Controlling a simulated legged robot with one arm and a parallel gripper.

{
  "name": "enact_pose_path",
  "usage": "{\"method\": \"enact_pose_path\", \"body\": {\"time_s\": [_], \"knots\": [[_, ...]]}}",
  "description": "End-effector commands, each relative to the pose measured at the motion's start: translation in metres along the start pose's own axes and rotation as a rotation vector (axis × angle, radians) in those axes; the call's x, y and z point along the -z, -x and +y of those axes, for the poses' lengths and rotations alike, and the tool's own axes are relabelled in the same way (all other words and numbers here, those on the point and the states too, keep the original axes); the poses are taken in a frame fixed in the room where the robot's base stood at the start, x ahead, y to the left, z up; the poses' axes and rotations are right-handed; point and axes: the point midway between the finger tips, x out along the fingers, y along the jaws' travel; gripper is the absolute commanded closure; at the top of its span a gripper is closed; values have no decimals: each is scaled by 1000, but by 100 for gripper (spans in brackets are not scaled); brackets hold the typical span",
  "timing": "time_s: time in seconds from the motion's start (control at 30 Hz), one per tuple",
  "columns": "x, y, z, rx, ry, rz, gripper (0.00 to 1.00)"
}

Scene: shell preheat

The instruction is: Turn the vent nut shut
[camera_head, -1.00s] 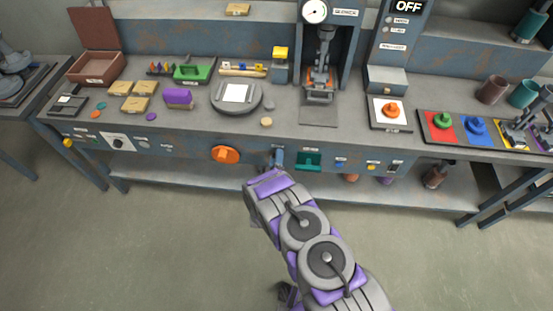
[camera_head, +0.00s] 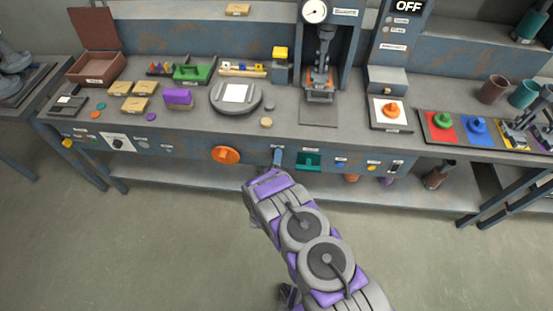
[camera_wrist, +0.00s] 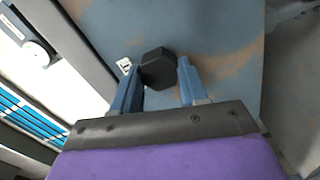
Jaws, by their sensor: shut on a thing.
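The vent nut (camera_wrist: 157,68) is a dark six-sided nut on the blue-grey, rust-worn front panel (camera_wrist: 215,28) of the bench, seen in the wrist view. My gripper (camera_wrist: 160,66) has one blue finger on each side of it and is shut on it. The nut still sits at the panel. In the head view my gripper (camera_head: 278,157) is at the bench's front face, between the orange round knob and the green block. My fingers and wrist hide the nut there.
The orange knob (camera_head: 225,155) is close on the left of my gripper and the green block (camera_head: 308,161) close on the right. Above, the bench top carries a round plate (camera_head: 222,106) and a press (camera_head: 321,70). The floor in front is clear.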

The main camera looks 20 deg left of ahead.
Motion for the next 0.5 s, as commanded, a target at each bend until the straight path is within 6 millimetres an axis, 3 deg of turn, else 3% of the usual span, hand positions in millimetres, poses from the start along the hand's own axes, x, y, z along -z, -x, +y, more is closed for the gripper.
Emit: {"method": "enact_pose_path", "body": {"time_s": [0.27,0.5], "knots": [[3,2,-2,5,0,7,32],[0,2,1,2,-4,4,31]]}}
